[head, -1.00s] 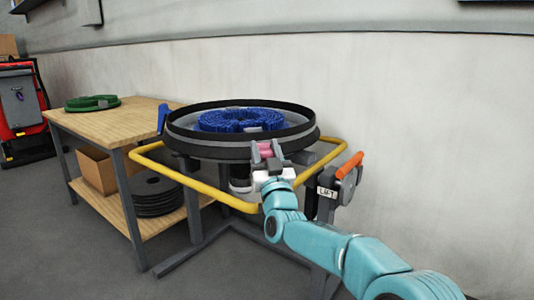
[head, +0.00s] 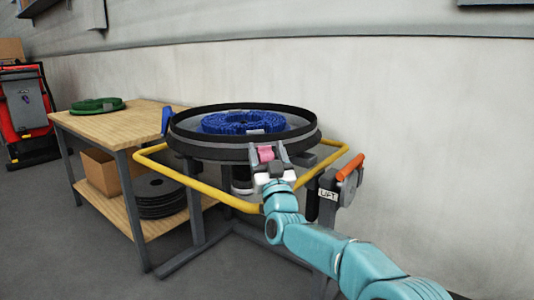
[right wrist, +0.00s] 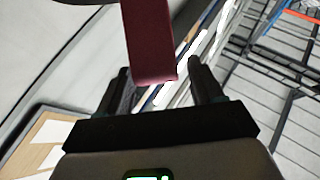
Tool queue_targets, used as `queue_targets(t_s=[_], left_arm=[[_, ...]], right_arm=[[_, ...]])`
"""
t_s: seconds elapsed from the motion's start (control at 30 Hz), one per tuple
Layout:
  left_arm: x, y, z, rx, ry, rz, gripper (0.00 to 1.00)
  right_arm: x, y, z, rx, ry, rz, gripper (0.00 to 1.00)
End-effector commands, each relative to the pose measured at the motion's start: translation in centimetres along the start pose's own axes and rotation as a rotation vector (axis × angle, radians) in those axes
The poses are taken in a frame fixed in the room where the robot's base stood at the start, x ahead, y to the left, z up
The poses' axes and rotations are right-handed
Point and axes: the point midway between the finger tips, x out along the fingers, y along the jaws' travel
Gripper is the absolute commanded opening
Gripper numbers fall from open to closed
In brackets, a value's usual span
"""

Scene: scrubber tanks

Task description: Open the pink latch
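The pink latch (head: 266,153) is on the front of the round black-rimmed tank (head: 210,152). In the right wrist view the latch (right wrist: 150,42) is a dark pink flat bar coming down from the top, its lower end between my fingertips. My right gripper (head: 268,154) is at the latch, with one finger on each side. In the right wrist view the gripper's fingers (right wrist: 163,84) stand wide apart, with visible gaps beside the bar. The latch's base is hidden. My left gripper is not in view.
A yellow rail (head: 190,181) runs around the tank's stand. A lift box with an orange handle (head: 350,167) stands close right of my gripper. A blue coiled pad (head: 243,122) lies in the tank. A wooden workbench (head: 128,122) is to the left.

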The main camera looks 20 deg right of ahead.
Motion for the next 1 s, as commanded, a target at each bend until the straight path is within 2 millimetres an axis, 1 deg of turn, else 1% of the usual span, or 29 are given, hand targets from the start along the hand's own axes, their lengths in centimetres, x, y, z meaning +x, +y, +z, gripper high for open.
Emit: queue_targets(t_s=[0.17,0.27,0.33,0.47,0.8,0.9,1.0], left_arm=[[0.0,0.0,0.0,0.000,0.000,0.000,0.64],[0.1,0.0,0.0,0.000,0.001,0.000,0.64],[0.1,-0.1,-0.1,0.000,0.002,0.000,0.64],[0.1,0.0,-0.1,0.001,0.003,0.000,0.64],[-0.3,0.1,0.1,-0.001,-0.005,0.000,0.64],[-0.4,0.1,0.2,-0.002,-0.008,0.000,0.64],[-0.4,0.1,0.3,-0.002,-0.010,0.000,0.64]], right_arm=[[-0.4,0.1,0.0,0.000,-0.001,0.001,0.66],[-1.3,0.0,0.1,0.000,-0.004,0.000,0.66],[-2.2,0.1,0.1,0.000,-0.005,0.000,0.66],[-4.7,0.1,0.1,0.000,-0.006,-0.001,0.66],[-12.2,0.1,0.0,0.000,-0.005,0.000,0.66],[-14.0,0.1,0.0,0.000,-0.004,0.000,0.66],[-15.3,0.0,0.1,0.000,-0.004,0.000,0.66]])
